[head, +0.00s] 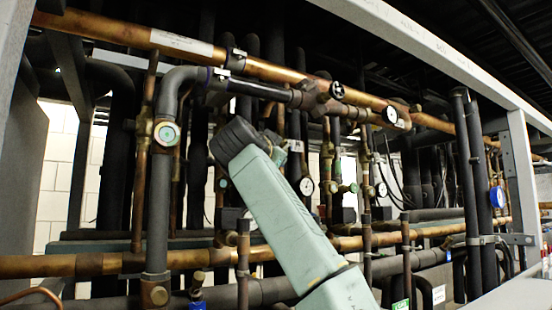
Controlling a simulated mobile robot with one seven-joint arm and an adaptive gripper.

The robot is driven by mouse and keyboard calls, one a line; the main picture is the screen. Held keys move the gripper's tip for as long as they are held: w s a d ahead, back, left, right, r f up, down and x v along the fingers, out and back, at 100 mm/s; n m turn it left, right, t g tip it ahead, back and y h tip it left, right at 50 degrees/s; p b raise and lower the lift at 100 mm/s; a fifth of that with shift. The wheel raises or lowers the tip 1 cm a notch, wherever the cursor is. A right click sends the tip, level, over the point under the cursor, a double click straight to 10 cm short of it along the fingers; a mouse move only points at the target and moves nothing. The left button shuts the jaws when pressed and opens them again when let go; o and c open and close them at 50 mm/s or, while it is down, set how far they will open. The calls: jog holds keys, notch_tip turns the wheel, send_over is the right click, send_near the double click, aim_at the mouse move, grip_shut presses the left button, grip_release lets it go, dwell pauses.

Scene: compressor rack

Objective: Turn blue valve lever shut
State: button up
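My pale green arm (285,215) reaches up from the bottom centre to a dark rounded end (237,140) in front of the pipes. I cannot make out any gripper fingers; they are out of sight or hidden behind the arm. A small blue part (197,304) shows at the bottom edge, below a brass fitting on the lower pipes. It may be the blue valve lever, but it is cut off by the frame, and I cannot tell its angle. My arm is apart from it, to its right in the picture.
A thick copper pipe (110,29) crosses the top, and another copper pipe (60,265) runs low across. Grey frame posts (523,180) bound the rack.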

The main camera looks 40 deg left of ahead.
jog(key=o, duration=0.4)
jog(key=shift+o, duration=0.2)
jog(key=v, duration=1.2)
jog(key=shift+d, duration=0.1)
jog(key=shift+c, duration=0.4)
